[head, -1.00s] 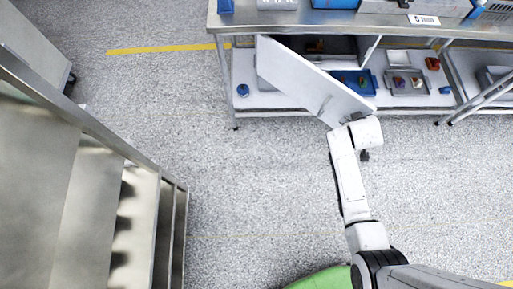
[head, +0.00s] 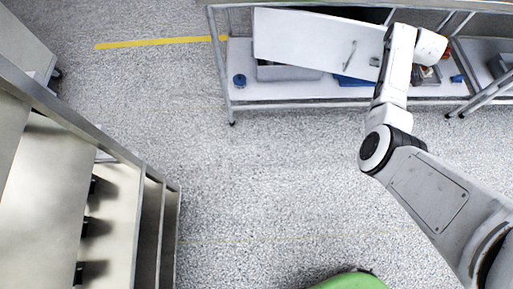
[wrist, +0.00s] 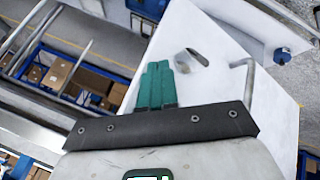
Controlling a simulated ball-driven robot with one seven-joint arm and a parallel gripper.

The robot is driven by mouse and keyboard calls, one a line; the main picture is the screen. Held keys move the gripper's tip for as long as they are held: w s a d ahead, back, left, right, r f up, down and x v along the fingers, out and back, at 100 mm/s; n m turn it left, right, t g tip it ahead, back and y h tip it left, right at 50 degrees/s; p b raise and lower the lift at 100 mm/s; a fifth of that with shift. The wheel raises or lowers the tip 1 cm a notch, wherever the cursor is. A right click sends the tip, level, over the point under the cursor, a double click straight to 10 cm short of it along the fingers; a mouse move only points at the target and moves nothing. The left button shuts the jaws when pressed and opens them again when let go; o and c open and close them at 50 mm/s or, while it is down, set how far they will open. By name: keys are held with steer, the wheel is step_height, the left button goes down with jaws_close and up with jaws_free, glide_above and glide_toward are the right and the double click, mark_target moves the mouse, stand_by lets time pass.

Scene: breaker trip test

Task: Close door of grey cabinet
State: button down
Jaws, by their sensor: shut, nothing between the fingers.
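In the wrist view the door (wrist: 215,45) fills the right, with the handle (wrist: 247,80) right of my fingers. My gripper (wrist: 157,68) has its teal fingers shut and empty, in front of or against the door; contact is unclear. My arm hides the gripper in the head view.
The workbench's lower shelf (head: 280,93) holds a blue round item (head: 239,80) and a blue tray (head: 355,81). A steel rack (head: 95,130) stands at the left. The floor between rack and bench is clear. A yellow line (head: 150,43) runs on the floor.

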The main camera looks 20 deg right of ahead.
steer(key=w+d+n+t+y+b, duration=0.1)
steer(key=w+d+n+y+b, duration=0.1)
steer(key=w+b, duration=0.5)
steer(key=shift+d+n+b, duration=0.65)
steer(key=shift+d+n, duration=0.15)
steer(key=shift+d, duration=0.5)
steer(key=shift+w, duration=0.15)
steer(key=shift+a, duration=0.1)
